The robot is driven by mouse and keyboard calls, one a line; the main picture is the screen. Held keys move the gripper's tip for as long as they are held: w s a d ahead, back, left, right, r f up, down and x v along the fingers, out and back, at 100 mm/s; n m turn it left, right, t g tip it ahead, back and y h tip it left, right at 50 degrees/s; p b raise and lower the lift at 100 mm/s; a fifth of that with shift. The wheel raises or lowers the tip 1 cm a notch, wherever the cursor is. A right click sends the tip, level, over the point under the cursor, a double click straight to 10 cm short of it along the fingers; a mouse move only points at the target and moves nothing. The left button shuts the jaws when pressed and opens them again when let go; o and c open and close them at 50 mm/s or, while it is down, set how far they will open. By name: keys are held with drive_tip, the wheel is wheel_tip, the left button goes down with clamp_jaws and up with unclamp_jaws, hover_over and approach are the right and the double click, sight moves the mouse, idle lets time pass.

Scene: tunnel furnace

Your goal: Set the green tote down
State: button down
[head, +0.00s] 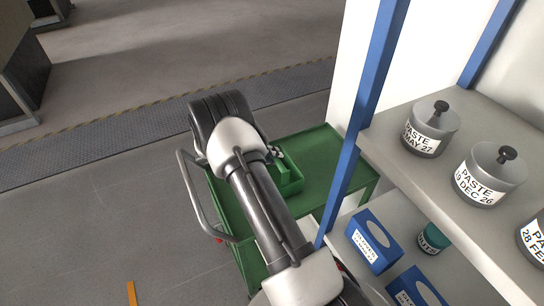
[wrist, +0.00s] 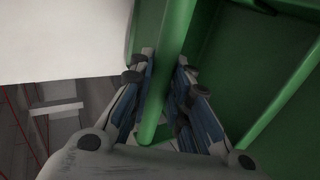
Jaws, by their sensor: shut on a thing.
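The green tote (head: 291,186) is a small open box, partly hidden behind my arm in the head view. It appears over the top of a green cart (head: 330,165); I cannot tell whether it touches the cart. My gripper (head: 275,151) is at the tote's far side, mostly hidden by the arm. In the wrist view my gripper (wrist: 163,85) has its two fingers on either side of a green wall or rim of the tote (wrist: 172,50), shut on it. The inside of the tote shows at the right there.
A shelf unit with blue posts (head: 372,75) stands close on the right. It bears grey paste pots (head: 430,128), blue boxes (head: 374,241) and a dark jar (head: 432,238). A grey tubular handle (head: 200,200) is at the cart's left. Open floor lies left.

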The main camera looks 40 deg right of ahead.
drive_tip(key=shift+f, duration=0.1)
drive_tip(key=c, duration=2)
unclamp_jaws()
drive_tip(key=shift+f, duration=0.1)
drive_tip(key=o, duration=0.5)
